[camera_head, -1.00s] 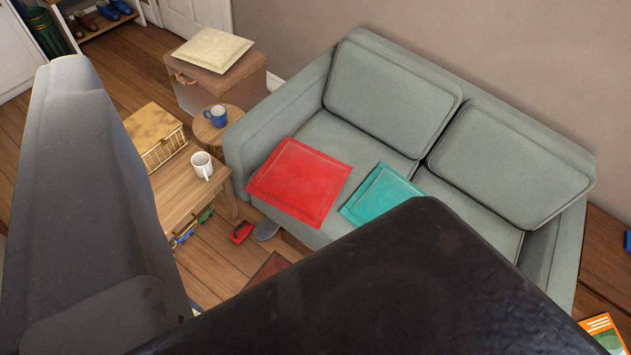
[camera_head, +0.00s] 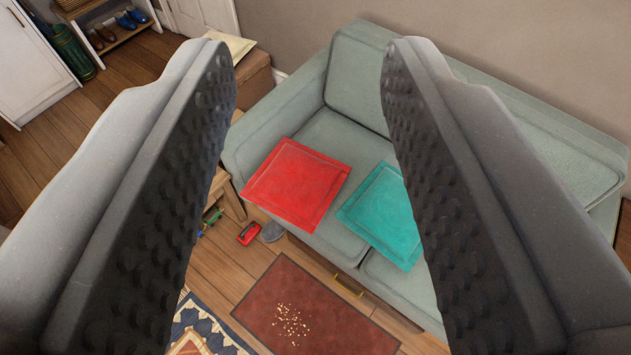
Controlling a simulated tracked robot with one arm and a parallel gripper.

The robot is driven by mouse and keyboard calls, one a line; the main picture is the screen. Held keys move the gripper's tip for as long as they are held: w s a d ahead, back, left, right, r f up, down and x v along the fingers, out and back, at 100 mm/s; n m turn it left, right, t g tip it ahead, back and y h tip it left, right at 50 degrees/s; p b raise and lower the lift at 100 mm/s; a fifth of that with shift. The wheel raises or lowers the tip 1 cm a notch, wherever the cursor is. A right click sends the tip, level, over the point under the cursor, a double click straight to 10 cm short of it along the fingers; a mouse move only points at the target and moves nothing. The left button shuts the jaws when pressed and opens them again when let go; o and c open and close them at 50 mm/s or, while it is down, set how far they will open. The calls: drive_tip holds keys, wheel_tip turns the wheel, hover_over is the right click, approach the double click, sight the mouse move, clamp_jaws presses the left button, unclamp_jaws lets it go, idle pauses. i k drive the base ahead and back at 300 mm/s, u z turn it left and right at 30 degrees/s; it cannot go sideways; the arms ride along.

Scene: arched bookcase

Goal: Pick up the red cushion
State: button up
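The red cushion (camera_head: 297,185) is square and lies flat on the left part of the seat of a grey-green sofa (camera_head: 350,135), reaching its front edge. A teal cushion (camera_head: 383,215) lies on the seat just to its right, partly hidden by my right finger. My gripper (camera_head: 312,75) is open and empty. Its two dark, studded fingers stand wide apart on both sides of the picture. The red cushion shows in the gap between them, farther off, and neither finger appears to touch it.
A dark red mat (camera_head: 310,312) with crumbs lies on the wooden floor before the sofa. A red toy car (camera_head: 249,233) and a grey slipper (camera_head: 271,231) lie near the sofa's front. A box with a cream cushion (camera_head: 240,47) and a shoe rack (camera_head: 115,28) stand behind, left.

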sight(297, 183)
drive_tip(key=z, duration=0.1)
drive_tip(key=i, duration=1)
drive_tip(key=u, duration=0.1)
